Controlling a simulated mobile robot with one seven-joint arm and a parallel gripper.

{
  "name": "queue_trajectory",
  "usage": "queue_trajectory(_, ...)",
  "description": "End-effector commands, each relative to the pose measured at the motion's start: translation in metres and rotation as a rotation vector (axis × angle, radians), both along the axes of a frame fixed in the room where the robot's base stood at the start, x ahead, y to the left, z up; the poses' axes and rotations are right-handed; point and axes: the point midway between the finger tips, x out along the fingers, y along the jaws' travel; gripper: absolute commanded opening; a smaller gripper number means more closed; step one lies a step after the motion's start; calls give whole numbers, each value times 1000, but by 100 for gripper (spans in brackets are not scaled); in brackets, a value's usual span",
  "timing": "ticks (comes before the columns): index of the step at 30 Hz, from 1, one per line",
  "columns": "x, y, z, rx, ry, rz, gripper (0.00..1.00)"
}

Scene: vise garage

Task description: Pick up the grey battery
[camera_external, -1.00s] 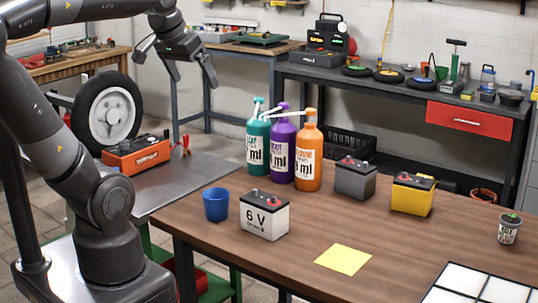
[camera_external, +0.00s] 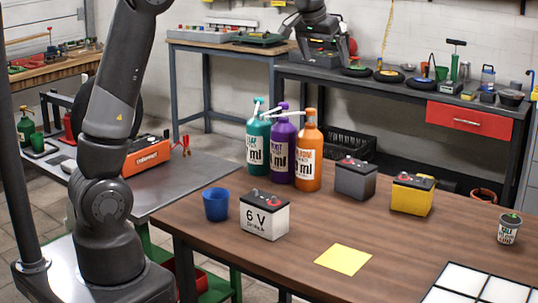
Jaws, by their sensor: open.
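The grey battery (camera_external: 355,181) stands upright on the brown table, with a dark top and red terminal caps. It is between the orange bottle (camera_external: 307,158) and the yellow battery (camera_external: 411,196), apart from both. My gripper (camera_external: 317,40) is open at the top of the picture, its fingers pointing down. In the picture it is above and a little left of the grey battery, overlapping the black device on the back bench. Nothing shows between its fingers. The arm between my elbow and wrist is out of the picture.
A white 6 V battery (camera_external: 264,216), blue cup (camera_external: 216,204) and yellow note (camera_external: 342,259) are on the table. Purple (camera_external: 282,155) and teal (camera_external: 258,150) bottles with spouts stand left of the grey battery. A small pot (camera_external: 509,229) and white-panelled tray (camera_external: 482,287) are right.

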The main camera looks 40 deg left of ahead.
Motion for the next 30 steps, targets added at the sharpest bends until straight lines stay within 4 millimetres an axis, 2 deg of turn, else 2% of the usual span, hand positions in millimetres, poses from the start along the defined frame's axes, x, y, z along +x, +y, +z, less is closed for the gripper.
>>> queue_trajectory(3, 19, -18, -11, 6, 4, -8, 100)
queue_trajectory(14, 56, -59, -39, 18, 12, -25, 100)
queue_trajectory(20, 54, -57, -95, 19, 16, -23, 100)
queue_trajectory(30, 53, -56, -219, 19, 16, -23, 100)
